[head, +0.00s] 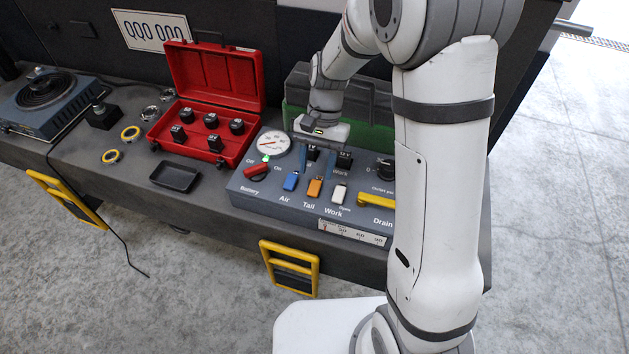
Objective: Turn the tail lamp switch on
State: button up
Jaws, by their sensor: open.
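The orange switch (314,187) stands above the label "Tail". A blue switch (290,181) labelled "Air" is to its left, and a white switch (338,193) labelled "Work" is to its right. My gripper (317,165) is open and empty, pointing down just behind the orange switch in the picture. Its fingers are small and partly blend with the panel, so I cannot tell whether they touch anything. Whether the orange switch is on or off is not clear.
A red battery knob (257,168), a round gauge (272,143), a black knob (385,168) and a yellow drain lever (375,200) share the panel. An open red case (208,150) with black sockets and a black tray (175,176) lie to the left.

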aim_at(314, 189)
jog(key=shift+x, duration=2.2)
jog(key=shift+c, duration=0.4)
